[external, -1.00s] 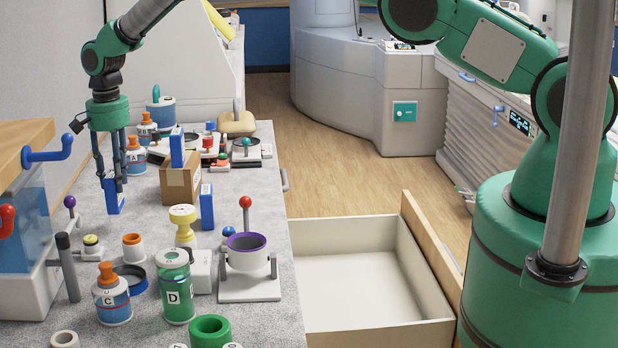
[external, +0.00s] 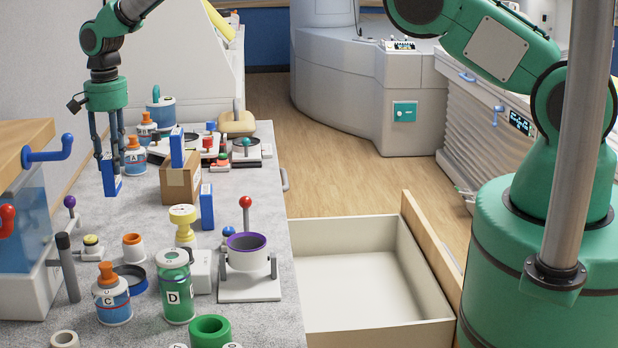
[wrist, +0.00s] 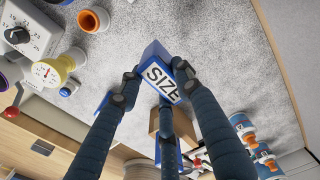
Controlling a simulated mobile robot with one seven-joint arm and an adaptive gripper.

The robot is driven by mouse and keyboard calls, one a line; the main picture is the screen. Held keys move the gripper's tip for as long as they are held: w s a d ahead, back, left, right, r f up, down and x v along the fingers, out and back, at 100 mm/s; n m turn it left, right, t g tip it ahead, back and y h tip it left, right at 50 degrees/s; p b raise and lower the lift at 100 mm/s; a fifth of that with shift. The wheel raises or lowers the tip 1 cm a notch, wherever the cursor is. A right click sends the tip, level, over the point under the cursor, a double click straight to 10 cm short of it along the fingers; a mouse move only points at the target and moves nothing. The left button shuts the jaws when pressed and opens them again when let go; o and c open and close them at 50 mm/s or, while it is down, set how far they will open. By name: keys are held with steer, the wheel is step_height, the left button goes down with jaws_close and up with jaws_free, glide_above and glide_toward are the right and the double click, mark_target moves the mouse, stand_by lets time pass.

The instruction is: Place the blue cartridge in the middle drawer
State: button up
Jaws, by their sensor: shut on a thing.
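My gripper (external: 110,172) is shut on a blue cartridge (external: 112,187), above the grey counter on its left side. In the wrist view my dark fingers (wrist: 158,82) close around the blue cartridge (wrist: 154,52), whose white label reads "SIZE". A second blue cartridge (external: 177,147) stands on a cardboard box (external: 180,184). A third blue cartridge (external: 207,208) stands upright just in front of that box. A pale drawer (external: 365,287) stands open and empty to the right of the counter. I cannot tell which drawer level it is.
Bottles A (external: 135,157), C (external: 113,297) and D (external: 176,287) stand on the counter (external: 135,225). A purple-rimmed cup on a stand (external: 248,262) is near the counter's right edge. A water tank (external: 25,225) is at the left. The wooden floor (external: 325,175) beyond the drawer is clear.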

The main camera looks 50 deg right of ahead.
steer(key=shift+r, duration=0.1)
steer(key=r, duration=0.5)
steer(key=shift+s+d, duration=0.1)
steer(key=shift+d, duration=0.2)
steer(key=s+d+r+m+b, duration=0.1)
steer(key=s+d+r+b, duration=0.2)
steer(key=s+d+b, duration=0.35)
steer(key=s+d+r+m+b, duration=0.1)
steer(key=s+d+r+b, duration=0.2)
steer(key=s+d, duration=0.6)
steer(key=s+d+f+m+b, duration=0.1)
steer(key=s+d+f+b, duration=0.2)
steer(key=s, duration=0.7)
steer(key=s+d+f+m+b, duration=0.1)
steer(key=s+d+b, duration=0.35)
steer(key=s, duration=0.55)
steer(key=s+d+f+b, duration=0.25)
steer(key=s+d, duration=0.25)
steer(key=s, duration=0.5)
step_height(320, 180, down, 27)
steer(key=shift+a, duration=0.15)
